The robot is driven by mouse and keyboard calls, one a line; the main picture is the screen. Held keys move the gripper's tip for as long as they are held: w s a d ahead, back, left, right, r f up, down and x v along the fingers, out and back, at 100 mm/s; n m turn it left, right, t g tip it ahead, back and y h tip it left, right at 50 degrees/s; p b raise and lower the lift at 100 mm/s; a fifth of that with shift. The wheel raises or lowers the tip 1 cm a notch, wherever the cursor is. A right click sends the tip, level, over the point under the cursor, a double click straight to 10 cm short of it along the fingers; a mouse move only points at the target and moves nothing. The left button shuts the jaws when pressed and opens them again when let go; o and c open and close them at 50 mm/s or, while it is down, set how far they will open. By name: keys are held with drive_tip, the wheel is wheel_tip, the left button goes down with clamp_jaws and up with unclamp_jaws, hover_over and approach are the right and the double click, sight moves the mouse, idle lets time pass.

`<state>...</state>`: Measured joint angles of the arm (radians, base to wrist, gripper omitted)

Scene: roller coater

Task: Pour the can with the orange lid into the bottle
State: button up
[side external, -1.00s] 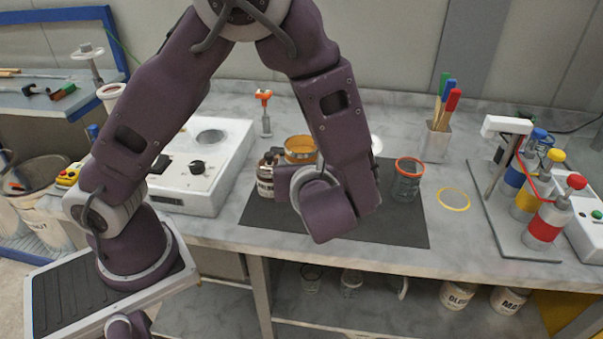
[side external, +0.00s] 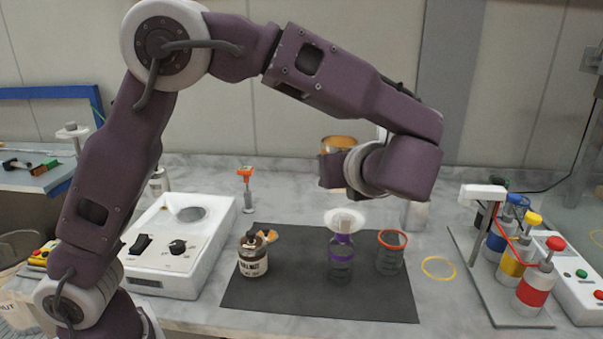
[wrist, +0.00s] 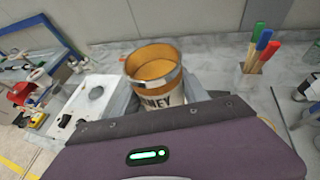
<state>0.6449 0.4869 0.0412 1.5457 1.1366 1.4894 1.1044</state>
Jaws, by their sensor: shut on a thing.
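My gripper (side external: 335,168) is shut on an open can (side external: 338,142) with an orange-amber inside, held up above the mat. In the wrist view the can (wrist: 153,82) looks about upright, with a pale label partly hidden by my gripper; its contents cannot be made out. A clear bottle (side external: 341,262) with a purple band stands on the dark mat with a white funnel (side external: 345,220) in its mouth, below the can. An orange piece (side external: 268,236), perhaps the lid, lies on the mat behind a brown labelled jar (side external: 253,258).
An orange-rimmed glass jar (side external: 390,256) stands just right of the bottle. A yellow ring (side external: 438,268) lies farther right, before a rack of coloured-capped bottles (side external: 535,290). A white hotplate-like device (side external: 180,245) stands left of the dark mat (side external: 300,295).

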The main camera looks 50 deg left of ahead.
drive_tip(key=w+d, duration=0.2)
drive_tip(key=w, duration=0.5)
wheel_tip(320, 180, down, 8)
drive_tip(key=w+n+t+h, duration=0.1)
drive_tip(key=n+t, duration=0.2)
drive_tip(key=n, duration=0.1)
drive_tip(key=shift+w+d, duration=0.2)
drive_tip(key=shift+d, duration=0.05)
idle(0.4)
drive_tip(key=shift+w+f+n, duration=0.1)
drive_tip(key=shift+f+n, duration=0.15)
drive_tip(key=shift+n, duration=0.05)
drive_tip(key=shift+f, duration=0.1)
idle(0.6)
drive_tip(key=shift+n+t, duration=0.4)
